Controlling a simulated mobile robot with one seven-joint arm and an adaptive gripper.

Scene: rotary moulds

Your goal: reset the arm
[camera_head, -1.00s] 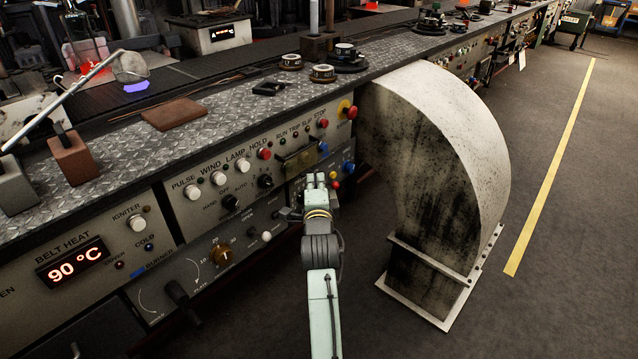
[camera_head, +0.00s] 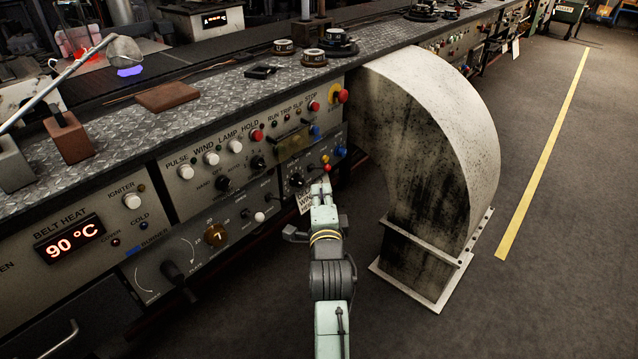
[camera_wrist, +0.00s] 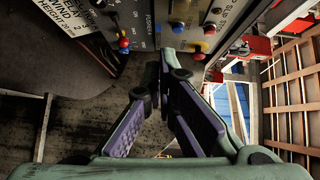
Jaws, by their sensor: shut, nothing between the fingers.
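My arm (camera_head: 331,275) rises from the bottom of the head view, in front of the bench's control panel and left of the big curved duct. In the wrist view my gripper (camera_wrist: 163,68) has its two purple-padded fingers converging to meet at the tips, with nothing between them. Panel knobs and buttons show beyond the fingertips there. In the head view the fingertips cannot be made out clearly.
The control panel (camera_head: 215,165) with knobs and buttons runs along the bench front. The curved duct (camera_head: 455,150) stands close on the right. A brown plate (camera_head: 168,96) lies on the bench top. Open floor (camera_head: 550,280) lies right of the duct.

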